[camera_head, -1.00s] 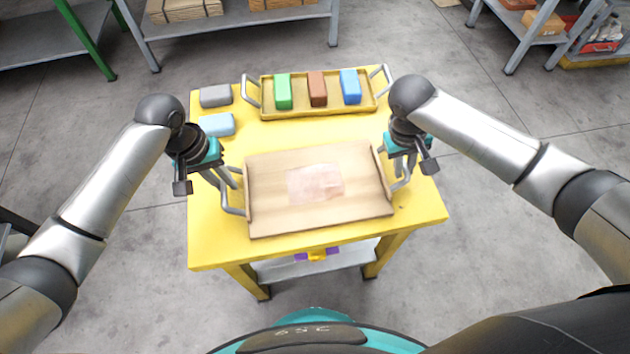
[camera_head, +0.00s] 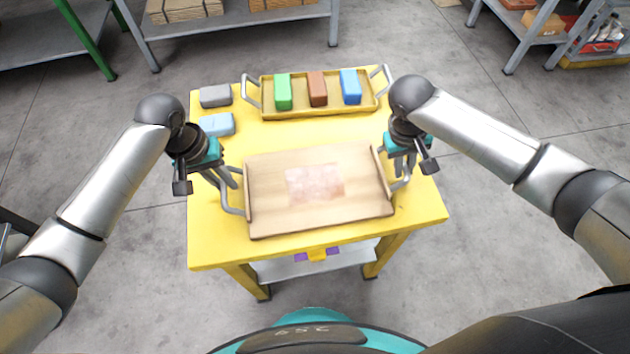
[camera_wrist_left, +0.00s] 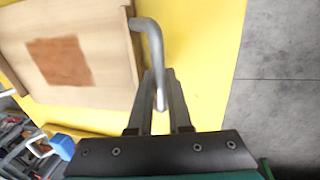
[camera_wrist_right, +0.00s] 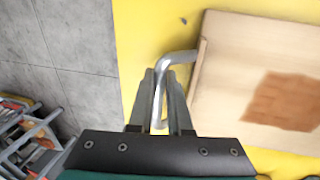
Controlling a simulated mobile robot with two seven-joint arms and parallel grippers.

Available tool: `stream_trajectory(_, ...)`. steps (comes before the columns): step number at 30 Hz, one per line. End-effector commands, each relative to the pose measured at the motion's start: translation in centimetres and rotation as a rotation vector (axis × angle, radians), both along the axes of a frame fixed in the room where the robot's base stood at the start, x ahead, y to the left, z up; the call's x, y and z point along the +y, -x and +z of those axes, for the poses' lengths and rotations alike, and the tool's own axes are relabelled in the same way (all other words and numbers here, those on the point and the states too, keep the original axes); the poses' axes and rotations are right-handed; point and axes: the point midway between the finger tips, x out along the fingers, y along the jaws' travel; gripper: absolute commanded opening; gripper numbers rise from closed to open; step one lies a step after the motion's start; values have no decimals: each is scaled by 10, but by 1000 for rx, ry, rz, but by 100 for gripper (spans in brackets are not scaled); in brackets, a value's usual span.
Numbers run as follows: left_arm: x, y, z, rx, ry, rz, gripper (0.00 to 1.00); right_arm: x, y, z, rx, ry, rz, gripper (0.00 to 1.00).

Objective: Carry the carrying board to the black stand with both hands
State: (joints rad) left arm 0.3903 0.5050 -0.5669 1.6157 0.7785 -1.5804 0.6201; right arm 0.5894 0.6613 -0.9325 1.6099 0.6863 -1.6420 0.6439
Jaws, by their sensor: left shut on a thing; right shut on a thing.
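The carrying board (camera_head: 280,215) is a light wooden board with a pinkish-brown patch in its middle and a grey metal handle at each end. It is over the front of the yellow table (camera_head: 220,255); whether it touches the top I cannot tell. My left gripper (camera_head: 228,183) is shut on its left handle, which shows between the fingers in the left wrist view (camera_wrist_left: 158,90). My right gripper (camera_head: 400,170) is shut on the right handle, also seen in the right wrist view (camera_wrist_right: 161,95). No black stand is clearly in view.
A yellow tray (camera_head: 330,105) with green, brown and blue blocks sits at the table's back. A grey block (camera_head: 215,96) and a light blue block (camera_head: 217,125) lie at the back left. Shelves (camera_head: 235,28) stand behind. Grey floor surrounds the table.

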Motion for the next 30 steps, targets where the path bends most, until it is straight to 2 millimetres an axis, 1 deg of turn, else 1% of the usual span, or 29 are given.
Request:
stream_trajectory(8,0,-1,2,-3,1,1,0,0,-1,2,-3,1,0,0)
stream_trajectory(14,0,-1,8,-2,1,0,0,0,-1,8,-2,1,-1,0)
stream_trajectory(30,0,-1,48,-2,0,0,0,0,-1,48,-1,1,-1,0)
